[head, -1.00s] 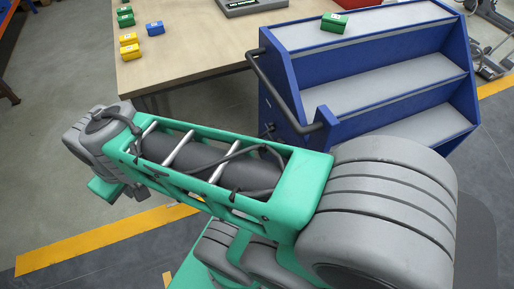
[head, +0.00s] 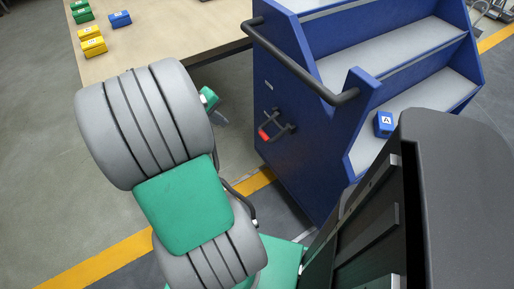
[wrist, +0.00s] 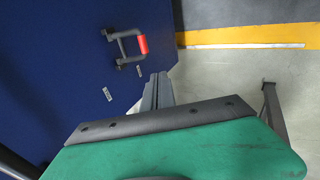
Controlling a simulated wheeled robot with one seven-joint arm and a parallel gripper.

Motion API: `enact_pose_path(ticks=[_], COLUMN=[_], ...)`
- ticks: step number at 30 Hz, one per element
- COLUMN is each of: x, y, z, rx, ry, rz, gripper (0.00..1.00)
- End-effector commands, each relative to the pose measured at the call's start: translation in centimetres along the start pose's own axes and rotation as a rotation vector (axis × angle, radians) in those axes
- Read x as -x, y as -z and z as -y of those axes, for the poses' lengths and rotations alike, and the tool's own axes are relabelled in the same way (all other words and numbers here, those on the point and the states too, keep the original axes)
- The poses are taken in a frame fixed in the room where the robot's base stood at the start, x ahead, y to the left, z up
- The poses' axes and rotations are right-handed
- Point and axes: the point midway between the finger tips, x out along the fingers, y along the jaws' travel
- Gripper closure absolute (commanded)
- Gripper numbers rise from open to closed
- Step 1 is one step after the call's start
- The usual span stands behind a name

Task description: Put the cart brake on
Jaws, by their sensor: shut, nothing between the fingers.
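The blue cart (head: 293,165) stands at the right of the head view, with stepped grey shelves. Its brake (head: 276,131) is a dark bracket-shaped lever with a red grip on the cart's side panel. In the wrist view the brake (wrist: 124,47) is at upper centre, its red grip (wrist: 143,44) towards the right. My gripper (wrist: 160,76) is shut and empty, its grey fingers pointing towards the panel just below and right of the brake, apart from it in the picture. In the head view my arm hides most of the gripper.
A black handle bar (head: 300,65) juts from the cart above the brake. A blue box (head: 384,124) sits on a lower shelf. A wooden table (head: 165,38) with yellow, green and blue boxes stands behind. A yellow floor line (head: 110,258) runs past the cart.

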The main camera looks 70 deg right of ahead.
Motion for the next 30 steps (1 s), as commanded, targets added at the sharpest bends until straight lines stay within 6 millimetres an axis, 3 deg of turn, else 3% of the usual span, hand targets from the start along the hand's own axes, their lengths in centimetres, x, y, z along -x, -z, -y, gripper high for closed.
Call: enact_pose_path(ticks=[1,3,8,21,25,30], x=[-2.9,-4.2,-5.7,-15.1,-16.9,-17.8], y=[-1.1,-2.0,-2.4,-3.2,-3.3,-3.3], z=[-1.1,-2.5,-3.1,-3.5,-3.7,-3.9], rx=[-0.022,-0.032,-0.033,-0.034,-0.034,-0.033], ry=[-0.033,-0.06,-0.069,-0.066,-0.067,-0.066], rz=[0.043,0.077,0.087,0.085,0.083,0.081], gripper=[1.0,1.0,1.0,1.0,1.0,1.0])
